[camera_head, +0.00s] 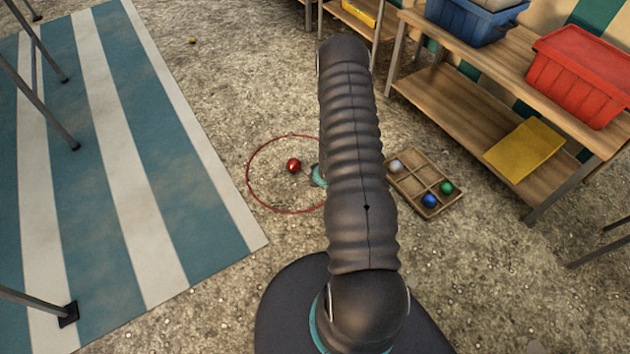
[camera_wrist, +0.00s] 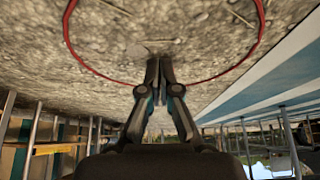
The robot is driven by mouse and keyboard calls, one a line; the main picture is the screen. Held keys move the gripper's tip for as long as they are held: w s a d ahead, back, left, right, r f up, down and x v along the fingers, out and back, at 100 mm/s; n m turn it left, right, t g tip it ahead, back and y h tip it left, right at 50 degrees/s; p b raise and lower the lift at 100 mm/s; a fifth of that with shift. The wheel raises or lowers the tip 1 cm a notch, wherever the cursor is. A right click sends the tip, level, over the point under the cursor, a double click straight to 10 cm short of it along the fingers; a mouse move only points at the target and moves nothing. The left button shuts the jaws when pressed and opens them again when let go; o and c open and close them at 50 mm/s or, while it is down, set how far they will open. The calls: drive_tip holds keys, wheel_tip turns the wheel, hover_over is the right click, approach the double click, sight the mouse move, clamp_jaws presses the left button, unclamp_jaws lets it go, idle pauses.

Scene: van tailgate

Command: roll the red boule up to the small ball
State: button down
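The red boule (camera_head: 293,165) lies on the gravel inside a red ring (camera_head: 249,163) in the head view. A tiny yellowish ball (camera_head: 192,40), which looks like the small ball, lies far off at the upper left, outside the ring. My gripper (camera_head: 308,172) is low, just right of the boule and mostly hidden behind my arm; I cannot tell whether it touches the boule. In the wrist view, which looks upside down, my gripper (camera_wrist: 160,62) has its fingers together with nothing seen between them. Neither ball can be made out there.
A wooden compartment tray (camera_head: 408,190) with white, blue and green balls sits right of my arm. A wooden shelf bench (camera_head: 450,100) holds blue (camera_head: 470,20) and red (camera_head: 580,75) bins. A striped mat (camera_head: 120,150) covers the left. Gravel between boule and yellowish ball looks clear.

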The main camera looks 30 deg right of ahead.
drive_tip(key=b+x, duration=0.1)
drive_tip(key=x, duration=0.1)
drive_tip(key=s+b+x, duration=0.1)
drive_tip(key=x, duration=0.1)
drive_tip(key=b+x, duration=0.1)
drive_tip(key=x, duration=0.2)
drive_tip(key=shift+s+f+b, duration=0.2)
drive_tip(key=shift+f+b, duration=0.2)
drive_tip(key=shift+f, duration=0.1)
drive_tip(key=shift+w+f, duration=0.15)
drive_tip(key=shift+f, duration=0.2)
drive_tip(key=shift+w+f+b, duration=0.1)
drive_tip(key=shift+w+b, duration=0.1)
drive_tip(key=shift+b, duration=0.15)
drive_tip(key=shift+w, duration=0.6)
